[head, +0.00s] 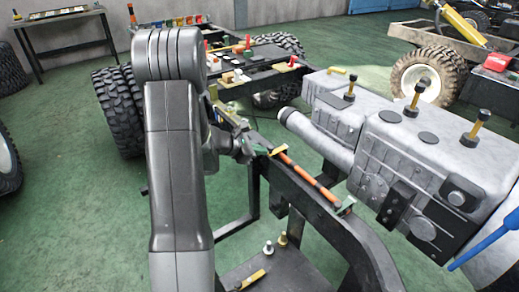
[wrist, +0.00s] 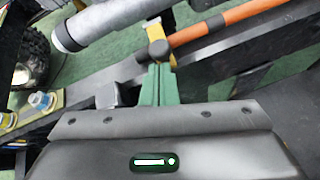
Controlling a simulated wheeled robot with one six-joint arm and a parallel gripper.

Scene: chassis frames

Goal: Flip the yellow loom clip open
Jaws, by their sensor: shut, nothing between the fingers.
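In the wrist view the yellow clip (wrist: 154,31) shows just beyond my fingertips, beside a dark rounded piece at the loom's end. I cannot tell whether its flap is open or closed. My gripper (head: 262,151) reaches in from the left at the clip. In the wrist view my gripper's green fingers (wrist: 158,72) are together, with nothing between them. Their tips are at or very close to the clip; contact is unclear.
A grey engine block (head: 430,150) with a pipe stands close on the right. Bolts (head: 268,247) stand on a lower plate.

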